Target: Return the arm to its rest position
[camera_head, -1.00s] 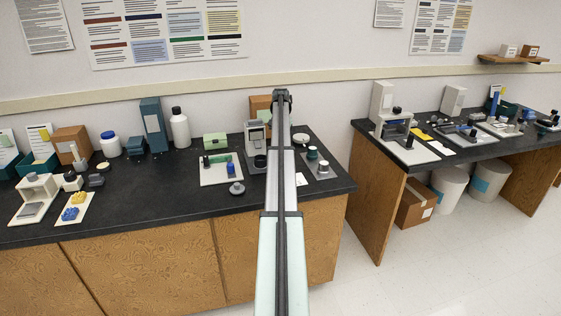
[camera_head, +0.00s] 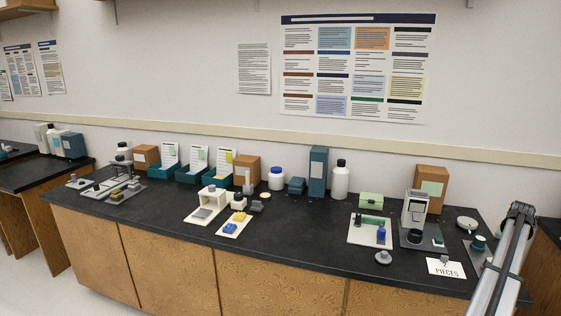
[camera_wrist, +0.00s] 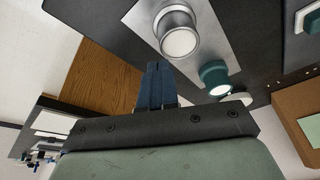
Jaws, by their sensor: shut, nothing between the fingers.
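My arm (camera_head: 507,258) rises at the right edge of the head view, its dark top over the right end of the black bench (camera_head: 300,254). The fingers are hidden in that view. In the wrist view my gripper (camera_wrist: 154,70) shows dark blue fingers, shut together with nothing between them. The fingers overlap the bench edge in the picture. A grey round piece (camera_wrist: 178,35) on a pale plate and a teal round piece (camera_wrist: 214,77) appear beside them, apart from the fingers as far as I can tell.
A card marked PIECES (camera_head: 446,268), a grey instrument (camera_head: 416,210) and a brown box (camera_head: 431,187) stand near the arm. A white tray (camera_head: 360,238) with small parts lies further left. The bench front has bare room at its middle.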

